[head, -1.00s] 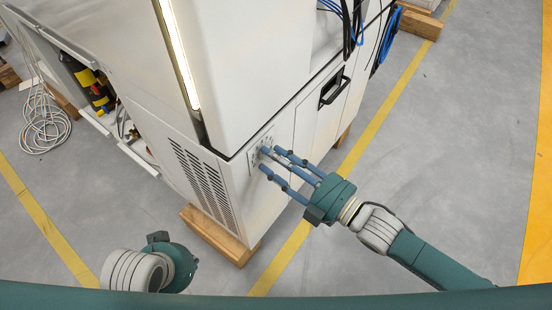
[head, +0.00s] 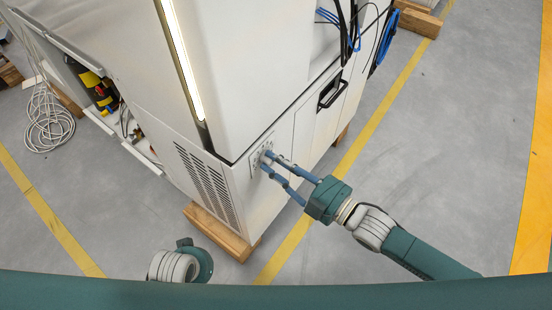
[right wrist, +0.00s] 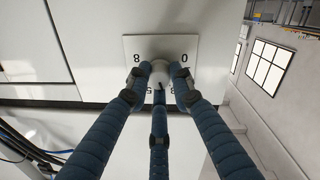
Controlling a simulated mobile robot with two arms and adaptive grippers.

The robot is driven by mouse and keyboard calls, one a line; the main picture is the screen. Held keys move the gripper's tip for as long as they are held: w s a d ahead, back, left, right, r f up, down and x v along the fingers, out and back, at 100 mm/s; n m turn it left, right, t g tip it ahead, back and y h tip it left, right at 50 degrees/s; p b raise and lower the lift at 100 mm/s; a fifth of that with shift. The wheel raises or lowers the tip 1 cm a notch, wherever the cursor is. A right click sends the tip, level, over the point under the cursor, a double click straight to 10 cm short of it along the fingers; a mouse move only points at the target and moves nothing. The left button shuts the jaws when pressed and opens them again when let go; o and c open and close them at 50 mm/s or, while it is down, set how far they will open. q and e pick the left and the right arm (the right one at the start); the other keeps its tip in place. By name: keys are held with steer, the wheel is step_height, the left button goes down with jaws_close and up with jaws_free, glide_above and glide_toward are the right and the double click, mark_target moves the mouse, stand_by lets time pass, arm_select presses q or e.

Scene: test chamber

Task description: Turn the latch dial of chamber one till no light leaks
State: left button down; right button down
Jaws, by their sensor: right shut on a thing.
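The latch dial (right wrist: 158,70) is a small round pale knob on a white number plate (right wrist: 133,44) with black digits. In the head view the plate (head: 256,152) sits on the white chamber (head: 255,75) near its front corner. My right gripper (head: 267,160) is shut on the dial; in the right wrist view its three blue fingers (right wrist: 158,86) close around the knob and hide part of the digits. A bright light strip (head: 182,62) shows along the chamber's upright edge. My left gripper (head: 198,262) is low in the head view, its fingers hidden.
The chamber stands on wooden blocks (head: 221,233). A vent grille (head: 207,183) is left of the plate, a black handle (head: 332,92) to its right. Blue and black cables (head: 352,32) hang at the top. A coiled cable (head: 48,122) lies at left. Floor at right is clear.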

steer(key=shift+f, duration=0.1)
steer(key=c, duration=1.5)
jaws_free()
steer(key=shift+d, duration=0.1)
steer(key=v, duration=1.2)
